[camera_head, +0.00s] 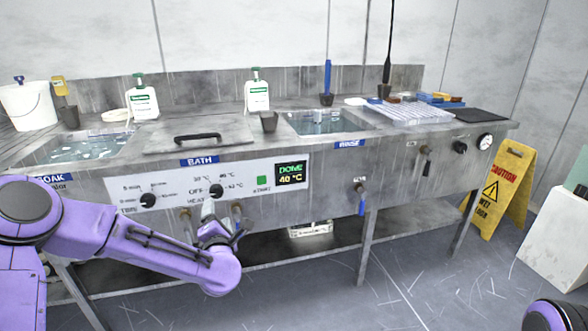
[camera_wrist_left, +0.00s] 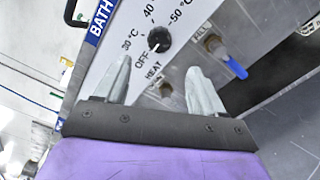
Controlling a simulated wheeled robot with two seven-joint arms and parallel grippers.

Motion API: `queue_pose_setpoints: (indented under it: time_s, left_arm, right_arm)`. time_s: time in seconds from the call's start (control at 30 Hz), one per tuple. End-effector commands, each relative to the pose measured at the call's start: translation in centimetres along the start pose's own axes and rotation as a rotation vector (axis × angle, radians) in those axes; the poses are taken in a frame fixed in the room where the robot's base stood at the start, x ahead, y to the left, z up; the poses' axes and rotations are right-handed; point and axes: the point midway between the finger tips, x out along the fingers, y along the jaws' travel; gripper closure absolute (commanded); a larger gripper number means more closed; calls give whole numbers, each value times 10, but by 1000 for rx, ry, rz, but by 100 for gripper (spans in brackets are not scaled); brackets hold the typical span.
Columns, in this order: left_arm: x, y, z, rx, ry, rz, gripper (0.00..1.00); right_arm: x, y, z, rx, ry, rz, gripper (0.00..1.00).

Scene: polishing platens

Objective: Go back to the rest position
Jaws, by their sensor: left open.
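My left gripper (camera_head: 212,214) is low in front of the bath panel, its fingers largely hidden by the wrist in the head view. In the left wrist view the gripper (camera_wrist_left: 160,88) is open, with two pale fingers apart and nothing between them. The black heat knob (camera_wrist_left: 160,40) lies just beyond the fingertips, and its white mark seems to point toward OFF. The knob also shows in the head view (camera_head: 215,191). The display (camera_head: 291,174) reads DONE and 40 °C. My right gripper is out of view; only a purple part of that arm shows at bottom right.
The steel bench (camera_head: 330,155) stands close ahead. Taps with blue levers (camera_wrist_left: 235,66) stick out beside the panel. A yellow caution sign (camera_head: 498,190) and a white block (camera_head: 556,238) stand at the right. The floor before the bench is clear.

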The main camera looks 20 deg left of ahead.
Motion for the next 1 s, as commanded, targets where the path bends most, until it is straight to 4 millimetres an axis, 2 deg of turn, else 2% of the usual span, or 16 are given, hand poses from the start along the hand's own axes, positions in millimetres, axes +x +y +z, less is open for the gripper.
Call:
queue_pose_setpoints:
  time_s: [0.1, 0.17, 0.2, 0.27, 0.3, 0.37, 0.4, 0.53, 0.67, 0.9, 1.0]
  left_arm:
    - [0, -3, 2, 83, -12, -17, 31]
    - [-10, -23, 1, 256, -40, -98, 31]
    - [-27, -49, -4, 419, -79, -180, 31]
    - [-55, -91, -19, 637, -137, -303, 31]
    - [-77, -119, -34, 775, -179, -387, 31]
    - [-111, -155, -59, 965, -244, -509, 31]
    - [-135, -175, -79, 1080, -286, -588, 31]
    - [-207, -216, -141, 1374, -413, -815, 31]
    - [-266, -231, -196, 1573, -510, -995, 31]
    - [-358, -232, -279, 1812, -646, -1250, 31]
    - [-356, -191, -258, 1800, -637, -1249, 31]
  right_arm:
    - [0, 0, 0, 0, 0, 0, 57]
    - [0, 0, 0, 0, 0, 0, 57]
    - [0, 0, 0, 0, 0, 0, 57]
    - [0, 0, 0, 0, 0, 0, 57]
    - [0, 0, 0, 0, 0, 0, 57]
    - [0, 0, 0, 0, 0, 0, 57]
    - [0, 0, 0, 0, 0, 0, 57]
    - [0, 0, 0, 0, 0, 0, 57]
    - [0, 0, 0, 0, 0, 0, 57]
    - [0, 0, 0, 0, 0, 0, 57]
    - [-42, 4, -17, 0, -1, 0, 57]
